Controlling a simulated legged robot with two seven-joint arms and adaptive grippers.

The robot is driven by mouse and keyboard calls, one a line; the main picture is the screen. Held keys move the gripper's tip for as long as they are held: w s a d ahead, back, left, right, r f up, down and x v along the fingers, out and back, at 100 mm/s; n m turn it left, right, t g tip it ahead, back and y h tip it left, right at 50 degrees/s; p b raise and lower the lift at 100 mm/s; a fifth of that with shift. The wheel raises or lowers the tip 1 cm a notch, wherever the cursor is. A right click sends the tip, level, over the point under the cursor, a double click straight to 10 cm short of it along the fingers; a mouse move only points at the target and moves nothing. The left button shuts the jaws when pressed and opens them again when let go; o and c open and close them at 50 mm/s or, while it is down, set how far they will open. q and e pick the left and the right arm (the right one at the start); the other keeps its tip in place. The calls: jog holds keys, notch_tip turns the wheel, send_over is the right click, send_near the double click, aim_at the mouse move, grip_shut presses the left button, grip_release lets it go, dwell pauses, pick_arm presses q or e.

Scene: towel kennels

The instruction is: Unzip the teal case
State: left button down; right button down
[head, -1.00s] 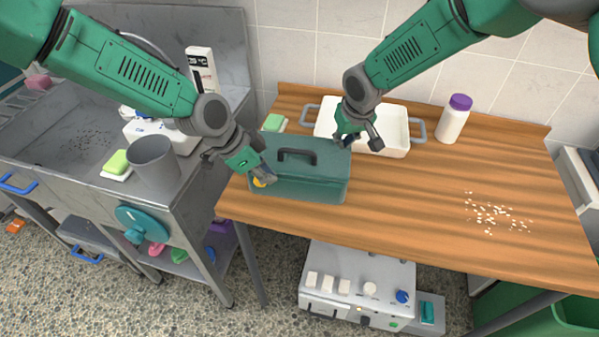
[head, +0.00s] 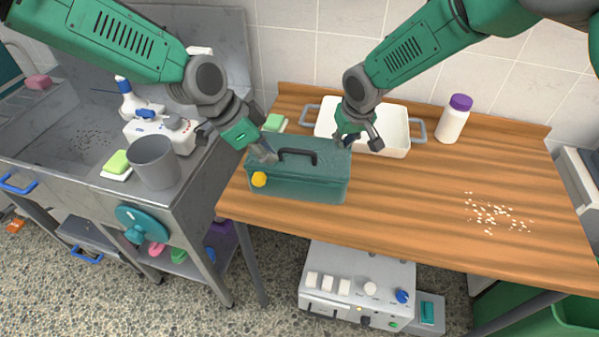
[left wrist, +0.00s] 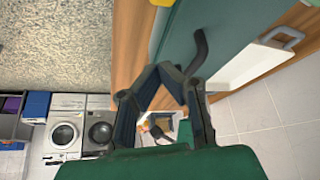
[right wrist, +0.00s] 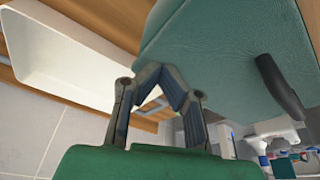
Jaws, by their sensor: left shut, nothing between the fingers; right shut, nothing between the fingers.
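The teal case (head: 310,185) sits on the wooden table near its left end, with a dark handle (head: 299,152) on its lid. A yellow tab (head: 259,179) shows at its front left corner. The lid lies flat. My left gripper (head: 268,156) is shut and empty at the case's left end, just above the lid edge. In the left wrist view the handle (left wrist: 196,48) lies beyond its fingers. My right gripper (head: 362,143) is shut and empty at the case's back right corner. In the right wrist view its fingertips (right wrist: 160,70) are close to the case's side; contact is unclear.
A white tray with grey handles (head: 397,150) stands behind the case. A white bottle with a purple cap (head: 454,120) is at the back right. Crumbs (head: 497,214) lie on the right of the table. A metal sink counter with a grey cup (head: 154,163) stands left.

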pick_arm(q)
jog(key=shift+d+r, duration=0.1)
jog(key=shift+r, duration=0.65)
pick_arm(e)
jog(key=shift+r, duration=3.5)
